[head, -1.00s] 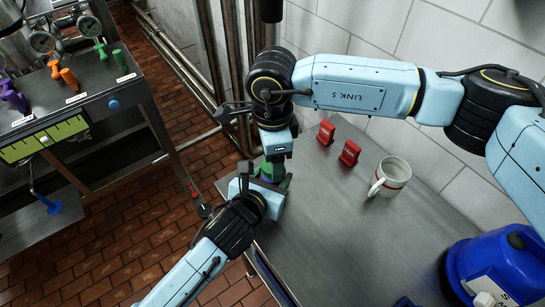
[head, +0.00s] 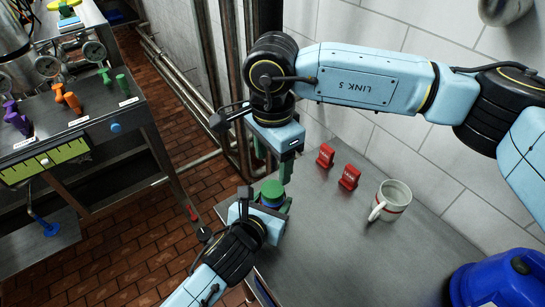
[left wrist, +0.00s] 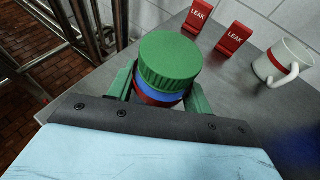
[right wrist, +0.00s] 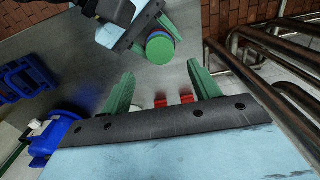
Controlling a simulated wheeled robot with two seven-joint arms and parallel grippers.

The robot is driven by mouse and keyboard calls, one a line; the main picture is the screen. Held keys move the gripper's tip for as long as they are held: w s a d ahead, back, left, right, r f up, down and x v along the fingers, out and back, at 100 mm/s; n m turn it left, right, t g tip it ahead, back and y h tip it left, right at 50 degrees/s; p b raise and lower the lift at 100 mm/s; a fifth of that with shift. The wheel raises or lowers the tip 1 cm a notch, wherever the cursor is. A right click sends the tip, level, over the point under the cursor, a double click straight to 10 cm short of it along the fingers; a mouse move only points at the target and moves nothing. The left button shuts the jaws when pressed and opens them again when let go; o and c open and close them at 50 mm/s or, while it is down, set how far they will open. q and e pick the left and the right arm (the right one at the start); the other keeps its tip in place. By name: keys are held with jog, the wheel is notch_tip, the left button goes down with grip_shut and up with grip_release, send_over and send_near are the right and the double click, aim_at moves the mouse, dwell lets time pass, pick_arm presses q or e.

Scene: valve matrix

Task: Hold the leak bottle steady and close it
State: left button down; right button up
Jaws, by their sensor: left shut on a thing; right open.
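The leak bottle (head: 271,196) stands on the grey table's left part, with a green ribbed cap over a blue band. In the left wrist view the cap (left wrist: 169,62) sits on top, with blue and red bands below it. My left gripper (head: 268,208) is shut on the bottle, with a green finger on each side below the cap. My right gripper (head: 272,168) is above and behind the bottle, apart from it. In the right wrist view its green fingers (right wrist: 163,90) are spread wide with nothing between them. The bottle's lower body is hidden.
Two red LEAK signs (head: 326,155) (head: 349,177) and a white mug (head: 391,201) stand to the right on the table (head: 330,235). A blue container (head: 497,280) is at the lower right. Pipes and a white tiled wall are behind. A valve bench (head: 90,120) is at left.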

aim_at(273, 188)
dwell(0.3)
jog(key=shift+f, duration=3.95)
jog(key=c, duration=1)
jog(key=o, duration=1.1)
jog(key=shift+o, duration=0.2)
notch_tip(273, 188, up, 12)
